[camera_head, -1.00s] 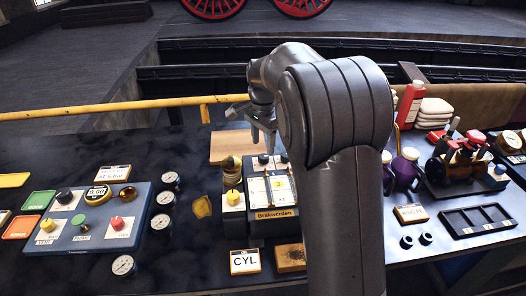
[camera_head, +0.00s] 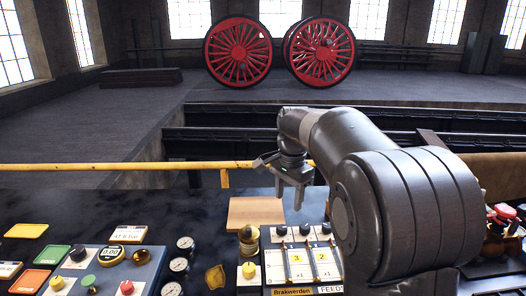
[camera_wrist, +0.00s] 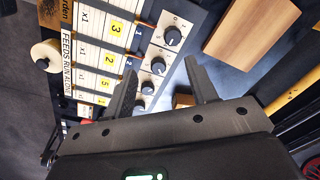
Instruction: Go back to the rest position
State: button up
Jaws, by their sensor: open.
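My gripper (camera_head: 294,193) hangs above the back of the bench with its fingers pointing down. Its jaws are apart with nothing held between them. In the wrist view the two fingers (camera_wrist: 163,88) are spread over the bench top, close to the knobs of the feeds panel (camera_wrist: 100,50). My arm comes in from the right and hides part of the bench in the head view.
The feeds panel (camera_head: 291,272) with dark knobs stands below my gripper. A wooden board (camera_head: 255,212) lies behind it. A blue control box (camera_head: 80,281) and gauges (camera_head: 180,264) are to the left. A yellow rail (camera_head: 120,167) runs behind the bench; red wheels (camera_head: 238,51) stand beyond.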

jog(key=s+d+n+t, duration=0.1)
jog(key=s+n, duration=0.2)
jog(key=s, duration=0.7)
jog(key=s+d+f+n+t, duration=0.1)
jog(key=s+n, duration=0.3)
jog(key=s, duration=0.5)
jog(key=s+d+n+t, duration=0.3)
jog(key=s, duration=0.7)
jog(key=shift+s+d+f, duration=0.2)
jog(key=shift+s+f, duration=0.1)
jog(key=shift+f, duration=0.05)
dwell(1.0)
